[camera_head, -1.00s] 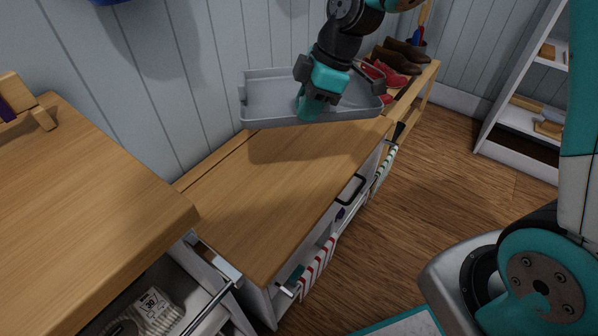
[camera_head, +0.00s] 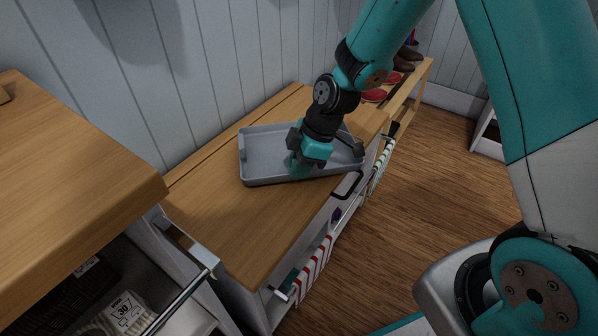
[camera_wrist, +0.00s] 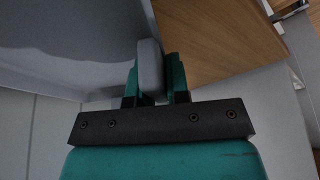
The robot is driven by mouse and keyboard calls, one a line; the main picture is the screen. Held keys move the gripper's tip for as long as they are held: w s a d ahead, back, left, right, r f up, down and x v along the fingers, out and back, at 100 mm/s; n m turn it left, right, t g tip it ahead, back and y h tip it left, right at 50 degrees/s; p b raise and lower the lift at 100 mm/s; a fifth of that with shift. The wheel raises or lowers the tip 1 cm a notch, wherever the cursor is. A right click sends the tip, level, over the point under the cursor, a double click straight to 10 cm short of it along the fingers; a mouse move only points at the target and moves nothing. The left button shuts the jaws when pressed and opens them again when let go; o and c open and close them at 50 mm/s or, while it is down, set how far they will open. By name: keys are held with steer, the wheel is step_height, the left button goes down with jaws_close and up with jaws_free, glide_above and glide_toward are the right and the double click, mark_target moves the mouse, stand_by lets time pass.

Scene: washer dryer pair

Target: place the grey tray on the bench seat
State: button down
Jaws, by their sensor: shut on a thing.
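The grey tray (camera_head: 262,153) is a shallow rectangle, level or nearly so, over the wooden bench seat (camera_head: 232,222) in the head view. Whether it touches the seat or hangs just above it I cannot tell. My gripper (camera_head: 298,168) is shut on the tray's near long wall, with the fingers on either side of it. In the wrist view, the tray wall (camera_wrist: 150,68) stands between the fingertips of my gripper (camera_wrist: 155,80), and the bench seat (camera_wrist: 215,40) lies beyond. My wrist hides part of the tray's right half.
A higher wooden top (camera_head: 75,185) stands at the left, with an open drawer (camera_head: 120,310) below it. Red shoes (camera_head: 375,95) sit on a rack behind the bench's far end. A black handle (camera_head: 347,187) and a striped cloth (camera_head: 313,270) are on the bench front. The near seat is clear.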

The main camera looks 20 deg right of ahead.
steer(key=shift+f, duration=0.5)
steer(key=shift+f, duration=0.2)
steer(key=c, duration=1.1)
jaws_free()
steer(key=shift+r, duration=0.1)
steer(key=w+p+v, duration=0.1)
steer(key=p+v, duration=0.3)
steer(key=v, duration=0.8)
steer(key=s+a+r+m, duration=0.3)
steer(key=s+r, duration=0.4)
steer(key=s, duration=0.4)
steer(key=s+a+r+m, duration=0.3)
steer(key=s+r+m, duration=0.3)
steer(key=s, duration=0.5)
steer(key=shift+s+a+r+g, duration=0.25)
steer(key=shift+r+g, duration=0.05)
steer(key=shift+r, duration=0.55)
